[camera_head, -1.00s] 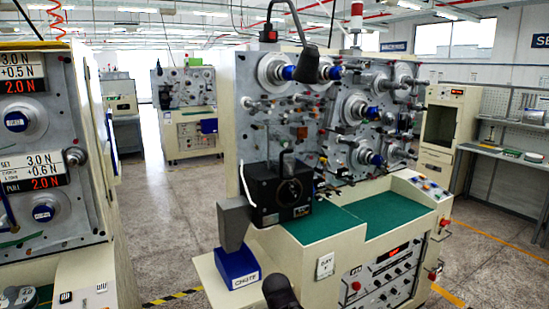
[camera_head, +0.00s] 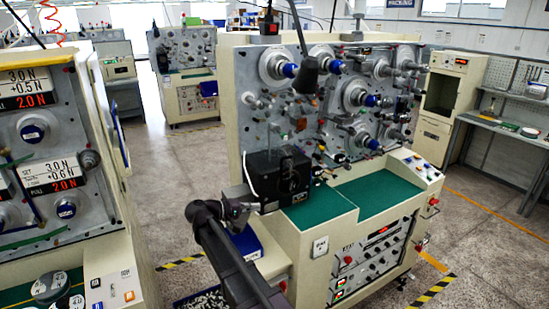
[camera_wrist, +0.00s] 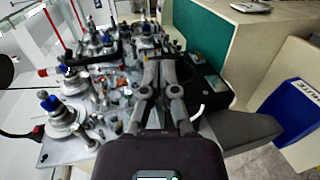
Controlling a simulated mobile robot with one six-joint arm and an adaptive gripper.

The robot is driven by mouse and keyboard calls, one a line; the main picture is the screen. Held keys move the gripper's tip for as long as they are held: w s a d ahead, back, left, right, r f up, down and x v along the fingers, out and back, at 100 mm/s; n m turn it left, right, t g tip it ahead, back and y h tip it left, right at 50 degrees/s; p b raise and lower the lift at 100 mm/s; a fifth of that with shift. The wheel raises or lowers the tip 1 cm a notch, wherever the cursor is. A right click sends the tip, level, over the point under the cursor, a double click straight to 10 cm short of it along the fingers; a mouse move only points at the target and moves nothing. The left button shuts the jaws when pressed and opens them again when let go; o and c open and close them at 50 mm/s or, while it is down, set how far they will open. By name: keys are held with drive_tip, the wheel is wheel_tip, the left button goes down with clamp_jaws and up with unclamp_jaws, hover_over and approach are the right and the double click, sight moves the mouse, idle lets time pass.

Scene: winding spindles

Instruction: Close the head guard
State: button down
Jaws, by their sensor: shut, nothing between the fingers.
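The black boxed head (camera_head: 270,172) stands at the left front of the winding machine, with a white tube on its left side. I cannot clearly make out the head guard or how far it stands open. My gripper (camera_head: 250,205) is at the box's lower left front corner in the head view; contact cannot be told. In the wrist view my gripper (camera_wrist: 163,62) has its fingers together and empty. The black box (camera_wrist: 208,88) lies just right of the fingers there, partly hidden by them.
Spindles with blue caps (camera_head: 356,97) crowd the machine's grey panel. The green worktop (camera_head: 378,196) is clear. A grey chute (camera_wrist: 245,130) and a blue bin (camera_wrist: 298,110) lie at the right of the wrist view. A second machine (camera_head: 60,180) stands left.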

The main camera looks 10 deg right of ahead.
drive_tip(key=w+a+r+t+h+p, duration=0.1)
drive_tip(key=w+a+r+h+p, duration=0.1)
drive_tip(key=a+r, duration=0.3)
wheel_tip(320, 180, up, 4)
drive_tip(key=shift+w+a+f+p, duration=0.25)
drive_tip(key=shift+w+p, duration=0.05)
drive_tip(key=shift+p, duration=0.15)
drive_tip(key=shift+d, duration=0.15)
drive_tip(key=x, duration=1.3)
drive_tip(key=shift+w+d+r, duration=0.25)
drive_tip(key=shift+w+d, duration=0.05)
drive_tip(key=shift+d, duration=0.05)
drive_tip(key=shift+s+n+t, duration=0.1)
drive_tip(key=shift+n+t, duration=0.2)
drive_tip(key=shift+t, duration=0.2)
